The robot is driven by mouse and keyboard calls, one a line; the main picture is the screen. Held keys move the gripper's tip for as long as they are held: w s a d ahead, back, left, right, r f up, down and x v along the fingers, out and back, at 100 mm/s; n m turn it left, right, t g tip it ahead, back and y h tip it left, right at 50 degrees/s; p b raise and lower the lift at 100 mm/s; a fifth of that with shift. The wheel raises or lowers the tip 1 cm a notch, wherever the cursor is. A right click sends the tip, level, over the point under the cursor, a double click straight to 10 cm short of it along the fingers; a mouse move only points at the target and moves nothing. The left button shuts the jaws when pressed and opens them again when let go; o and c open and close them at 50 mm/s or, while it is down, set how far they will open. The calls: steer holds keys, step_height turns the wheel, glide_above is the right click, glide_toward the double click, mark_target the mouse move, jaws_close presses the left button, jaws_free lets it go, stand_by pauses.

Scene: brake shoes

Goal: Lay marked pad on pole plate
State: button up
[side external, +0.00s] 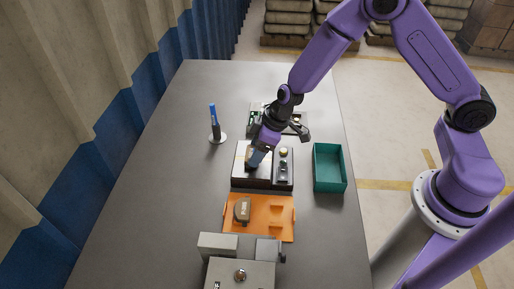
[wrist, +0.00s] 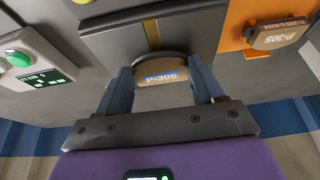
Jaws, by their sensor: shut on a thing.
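My gripper (wrist: 163,98) is shut on a tan brake pad (wrist: 150,97) with a dark curved edge and a blue-and-white "P-305" mark. In the side external view my gripper (side external: 252,164) points down over the left, pale-topped part of a dark block (side external: 240,183), which may be the pole plate. In the wrist view a grey block with a tan stripe (wrist: 151,36) lies just beyond the pad. I cannot tell whether the pad touches it. The held pad is mostly hidden in the side external view.
A teal bin (side external: 328,184) stands right. A blue-topped pen (side external: 214,118) stands left. A green-button device (wrist: 35,58) and a grey fixture (side external: 240,273) flank the work.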

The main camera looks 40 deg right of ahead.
steer(key=shift+f, duration=0.3)
steer(key=o, duration=1.3)
steer(key=shift+c, duration=0.2)
steer(key=v, duration=1.7)
steer(key=s+d+r+n+g+h, duration=0.1)
steer(key=s+d, duration=0.1)
steer(key=s, duration=0.9)
steer(key=s+d+r+n+g+h, duration=0.1)
steer(key=s+d+r+n+g, duration=0.1)
steer(key=s, duration=1)
steer(key=shift+d+r+n+h, duration=0.2)
steer(key=shift+d+n+h, duration=0.15)
steer(key=shift+d, duration=0.45)
